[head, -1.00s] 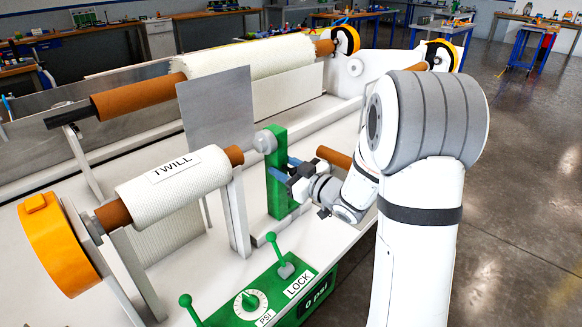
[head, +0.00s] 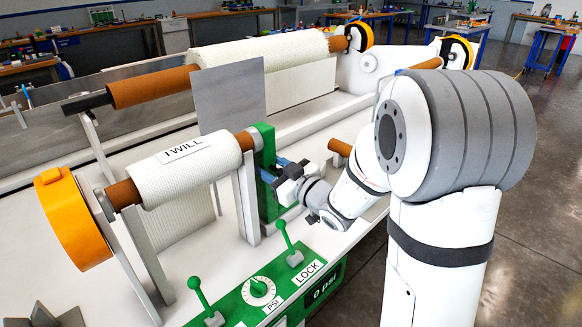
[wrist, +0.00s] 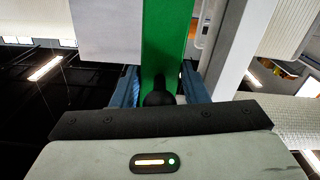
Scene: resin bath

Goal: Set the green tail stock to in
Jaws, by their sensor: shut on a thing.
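The green tail stock (head: 266,200) is an upright green post at the right end of the TWILL roll (head: 190,168). Its grey cone (head: 255,137) is at the end of the roll's brown core (head: 243,141), with no clear gap visible. My gripper (head: 272,170) reaches the post from the right, its blue fingers at the post's side. In the wrist view, the fingers stand on both sides of a dark knob (wrist: 158,92) in front of the green post (wrist: 167,40). My gripper is shut on the tail stock there; the exact contact is partly hidden.
A green panel (head: 240,303) in front carries a PSI dial (head: 258,291), a LOCK lever (head: 286,240), another green lever (head: 200,295) and a 0 psi display (head: 325,286). A grey plate (head: 230,95) stands behind the tail stock.

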